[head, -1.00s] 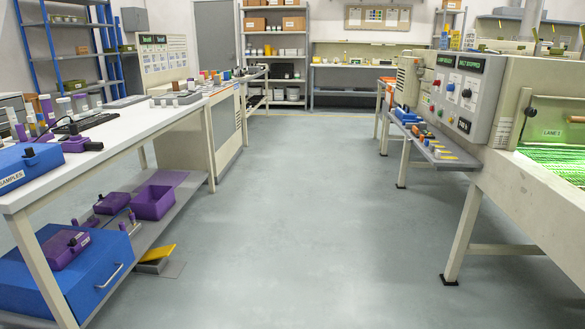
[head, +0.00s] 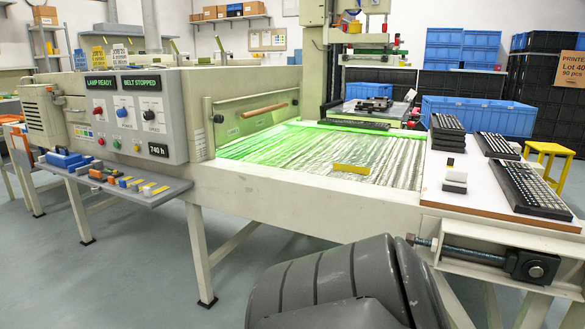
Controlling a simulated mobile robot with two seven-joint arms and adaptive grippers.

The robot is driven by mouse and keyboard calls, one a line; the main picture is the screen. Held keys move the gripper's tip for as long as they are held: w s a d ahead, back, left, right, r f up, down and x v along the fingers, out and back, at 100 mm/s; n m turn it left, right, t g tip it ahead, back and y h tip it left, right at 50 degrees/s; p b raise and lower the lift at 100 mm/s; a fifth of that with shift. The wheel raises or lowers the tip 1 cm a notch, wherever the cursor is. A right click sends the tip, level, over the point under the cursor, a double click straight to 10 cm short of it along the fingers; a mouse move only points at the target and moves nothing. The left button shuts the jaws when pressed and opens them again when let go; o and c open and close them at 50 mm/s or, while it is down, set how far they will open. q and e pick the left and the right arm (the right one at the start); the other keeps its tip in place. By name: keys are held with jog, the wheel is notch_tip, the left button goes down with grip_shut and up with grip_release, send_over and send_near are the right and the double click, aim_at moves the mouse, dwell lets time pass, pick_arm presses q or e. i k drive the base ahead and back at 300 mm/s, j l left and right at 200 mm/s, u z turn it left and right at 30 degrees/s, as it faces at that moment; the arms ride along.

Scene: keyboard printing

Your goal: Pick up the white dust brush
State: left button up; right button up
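I cannot pick out the white dust brush for certain. A small stack of pale blocks (head: 455,182) with a dark piece on top stands on the white board at the belt's right end, but it is too small to tell what it is. Small white, orange, blue and yellow items (head: 118,180) lie on the grey shelf at the front of the machine, and none is clearly a brush. Neither of my grippers is in view.
The belt (head: 320,158) glows green and carries a yellow piece (head: 351,169). Dark keyboards (head: 530,188) lie on the white board (head: 440,195). A yellow stool (head: 549,153) stands behind it. Floor (head: 50,260) at the front left is clear.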

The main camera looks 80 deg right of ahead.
aim_at(455, 180)
jog(key=z, duration=1.8)
